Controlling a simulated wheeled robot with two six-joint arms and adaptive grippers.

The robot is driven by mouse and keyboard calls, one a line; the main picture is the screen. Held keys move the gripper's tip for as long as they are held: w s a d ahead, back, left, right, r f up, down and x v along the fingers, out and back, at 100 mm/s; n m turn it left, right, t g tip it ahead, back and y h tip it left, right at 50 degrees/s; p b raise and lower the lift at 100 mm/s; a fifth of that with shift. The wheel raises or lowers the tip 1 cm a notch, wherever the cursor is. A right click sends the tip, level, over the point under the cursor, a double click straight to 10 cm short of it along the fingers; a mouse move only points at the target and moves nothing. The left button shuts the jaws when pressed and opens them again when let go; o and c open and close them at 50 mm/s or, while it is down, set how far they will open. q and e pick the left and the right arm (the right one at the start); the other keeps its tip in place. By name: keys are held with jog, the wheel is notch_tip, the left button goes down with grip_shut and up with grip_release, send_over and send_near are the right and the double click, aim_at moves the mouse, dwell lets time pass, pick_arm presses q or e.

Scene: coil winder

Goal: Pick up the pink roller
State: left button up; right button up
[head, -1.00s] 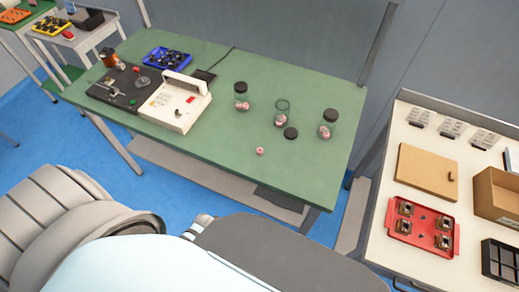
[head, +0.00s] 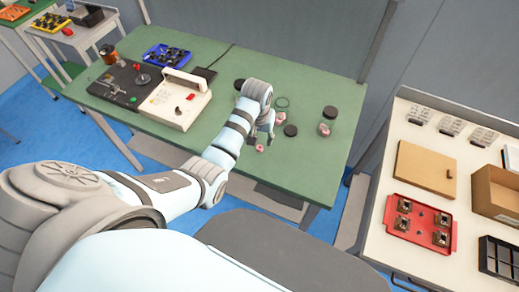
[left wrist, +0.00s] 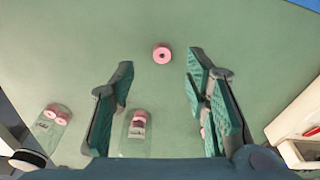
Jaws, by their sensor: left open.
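A small pink roller (head: 260,148) lies loose on the green table near its front edge. In the left wrist view the pink roller (left wrist: 162,54) lies on the tabletop just beyond the fingertips, with its hole showing. My left gripper (head: 262,136) is above the table, just behind the roller in the head view. In the left wrist view my left gripper (left wrist: 160,78) is open, with nothing held between its fingers. My right gripper is not in view.
Behind the roller stand clear jars with pink rollers inside: one open (head: 281,102), one with a dark lid (head: 330,112), one mostly hidden by my arm. A white-and-black winder (head: 172,104) is left. The table's front right is clear.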

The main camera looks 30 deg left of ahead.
aim_at(260, 147)
pick_arm(q)
jog(key=f, duration=0.2)
jog(key=w+f+b, duration=0.1)
jog(key=f, duration=0.1)
jog(key=f+b, duration=0.1)
jog(key=f, duration=0.1)
jog(key=shift+w+a+f, duration=0.15)
jog(key=shift+a+f, duration=0.15)
jog(key=shift+r, duration=0.1)
jog(key=c, duration=0.9)
